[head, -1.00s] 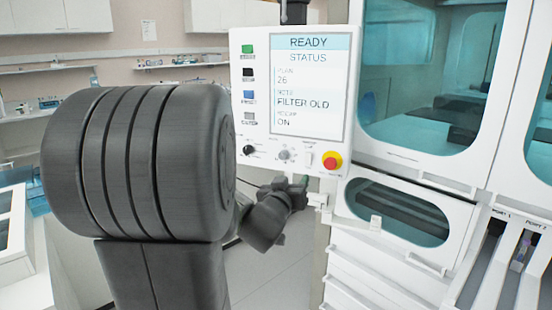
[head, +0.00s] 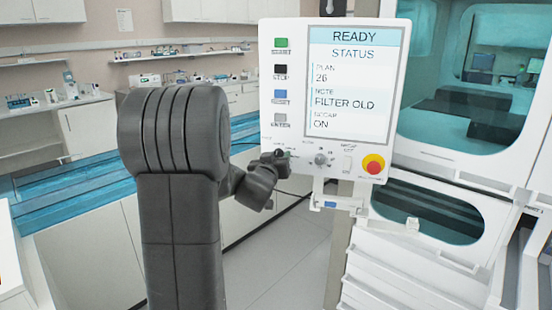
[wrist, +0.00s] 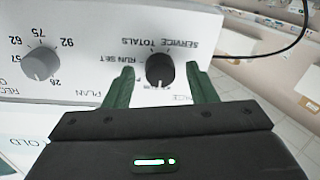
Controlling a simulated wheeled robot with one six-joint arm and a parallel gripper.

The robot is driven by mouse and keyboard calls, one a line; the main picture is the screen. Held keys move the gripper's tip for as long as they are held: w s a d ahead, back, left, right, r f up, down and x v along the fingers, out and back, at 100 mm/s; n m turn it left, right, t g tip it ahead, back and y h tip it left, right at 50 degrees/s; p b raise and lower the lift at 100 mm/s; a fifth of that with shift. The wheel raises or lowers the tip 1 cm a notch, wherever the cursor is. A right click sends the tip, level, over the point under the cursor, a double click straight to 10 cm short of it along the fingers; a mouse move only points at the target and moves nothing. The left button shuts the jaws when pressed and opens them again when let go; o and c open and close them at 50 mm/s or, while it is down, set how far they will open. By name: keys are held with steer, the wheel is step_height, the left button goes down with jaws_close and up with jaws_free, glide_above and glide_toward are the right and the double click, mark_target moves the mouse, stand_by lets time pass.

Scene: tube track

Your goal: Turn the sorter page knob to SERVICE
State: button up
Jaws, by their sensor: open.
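The black page knob (wrist: 160,70) sits on the white panel in the wrist view, which shows the panel upside down. Labels around it include SERVICE, TOTALS and RUN SET. I cannot clearly tell where its pointer stands. My gripper (wrist: 160,77) is open, with one green finger on each side of the knob; contact cannot be made out. In the head view my gripper (head: 282,155) is at the panel's lower left and hides the black knob. The panel screen (head: 347,85) reads READY, STATUS, PLAN 26, FILTER OLD.
A grey plan knob (wrist: 40,63) is beside the page knob; it also shows in the head view (head: 321,159). A red stop button (head: 373,164) on yellow is at the panel's lower right. Coloured buttons line the panel's left side. A cable hangs near the panel edge.

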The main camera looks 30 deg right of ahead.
steer(key=shift+c, duration=0.2)
steer(key=c, duration=0.9)
